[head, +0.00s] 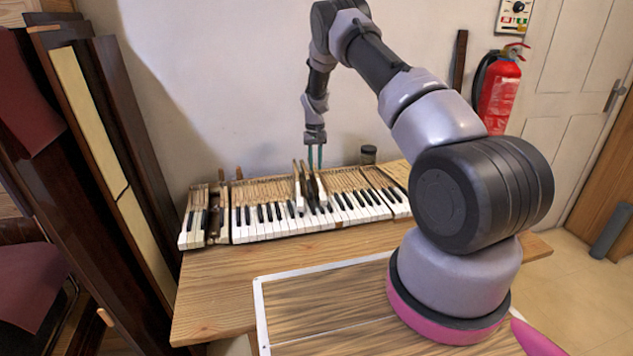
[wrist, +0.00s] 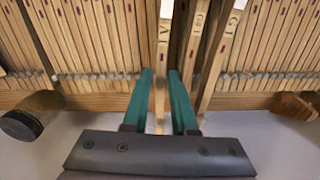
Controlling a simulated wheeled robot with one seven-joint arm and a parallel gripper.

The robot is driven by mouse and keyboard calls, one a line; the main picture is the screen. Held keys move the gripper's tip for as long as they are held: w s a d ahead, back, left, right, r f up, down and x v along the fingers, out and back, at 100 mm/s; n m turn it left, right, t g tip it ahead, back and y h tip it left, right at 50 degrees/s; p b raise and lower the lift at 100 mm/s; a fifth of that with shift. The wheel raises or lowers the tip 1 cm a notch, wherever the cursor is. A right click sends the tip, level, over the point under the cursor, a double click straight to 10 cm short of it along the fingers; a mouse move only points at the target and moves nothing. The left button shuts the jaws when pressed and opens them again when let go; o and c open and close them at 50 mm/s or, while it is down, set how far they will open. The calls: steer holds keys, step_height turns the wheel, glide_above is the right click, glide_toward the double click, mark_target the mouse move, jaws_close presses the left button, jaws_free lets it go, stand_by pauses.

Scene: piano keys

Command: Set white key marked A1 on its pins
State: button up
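The wooden rear stick of a key (wrist: 161,95) lies between the two green fingers of my gripper (wrist: 161,78) in the wrist view. In the head view, my gripper (head: 315,160) points down at the back of the keyboard. Two long keys (head: 298,190) stand raised and tilted above the row near it. Their pins are too small to make out.
Sticks marked G#1 (wrist: 200,40) and G1 (wrist: 228,45) lie close to the right of the fingers. A dark jar (head: 368,154) stands behind the keyboard (head: 270,235). The front of the wooden table (head: 215,300) is clear.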

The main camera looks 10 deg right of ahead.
steer(key=shift+f, duration=0.55)
jaws_close()
stand_by(1.5)
